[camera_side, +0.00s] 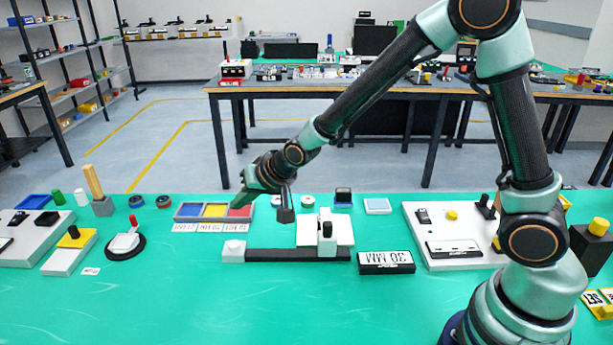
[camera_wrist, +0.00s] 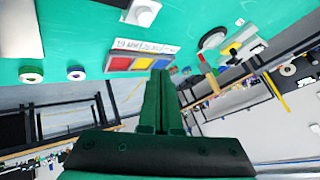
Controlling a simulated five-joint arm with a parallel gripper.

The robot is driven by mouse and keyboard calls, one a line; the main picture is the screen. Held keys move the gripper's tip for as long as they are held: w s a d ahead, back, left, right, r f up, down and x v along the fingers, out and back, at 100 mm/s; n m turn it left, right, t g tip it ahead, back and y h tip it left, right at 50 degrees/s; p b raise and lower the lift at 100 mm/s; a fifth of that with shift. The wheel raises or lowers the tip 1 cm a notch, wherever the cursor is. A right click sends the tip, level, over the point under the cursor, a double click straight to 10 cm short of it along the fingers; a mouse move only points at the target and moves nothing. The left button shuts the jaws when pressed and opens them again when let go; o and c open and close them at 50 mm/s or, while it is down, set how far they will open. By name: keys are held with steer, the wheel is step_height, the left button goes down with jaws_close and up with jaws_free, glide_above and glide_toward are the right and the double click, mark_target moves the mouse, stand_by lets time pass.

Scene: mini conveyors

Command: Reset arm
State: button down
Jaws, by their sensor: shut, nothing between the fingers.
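My gripper (camera_side: 243,202) is the dark green end of my arm in the side view. It is above the green table near the right end of a tray (camera_side: 176,212) with blue, yellow and red sections. In the wrist view its two green fingers (camera_wrist: 159,75) are together with nothing between them. The tray shows just beyond the fingertips in the wrist view (camera_wrist: 110,58). My arm reaches left from its base at the right of the table. Whether the fingertips touch anything is hard to tell.
Right of the tray is a black rail (camera_side: 290,255) with white blocks. At left are a round black-based device (camera_side: 125,246) and a wooden post (camera_side: 93,182). The front table area is clear.

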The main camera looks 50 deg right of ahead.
steer(key=s+d+r+n+g, duration=0.1)
steer(key=s+d+r, duration=0.3)
steer(key=s, duration=0.3)
steer(key=s+d+r+n+g+h, duration=0.1)
steer(key=s+d+r+n, duration=0.1)
steer(key=s+d+r, duration=0.2)
steer(key=s+d+r+n+g+h, duration=0.1)
steer(key=s+d+r, duration=0.3)
steer(key=s, duration=0.6)
steer(key=shift+s+n, duration=0.3)
steer(key=shift+s, duration=0.05)
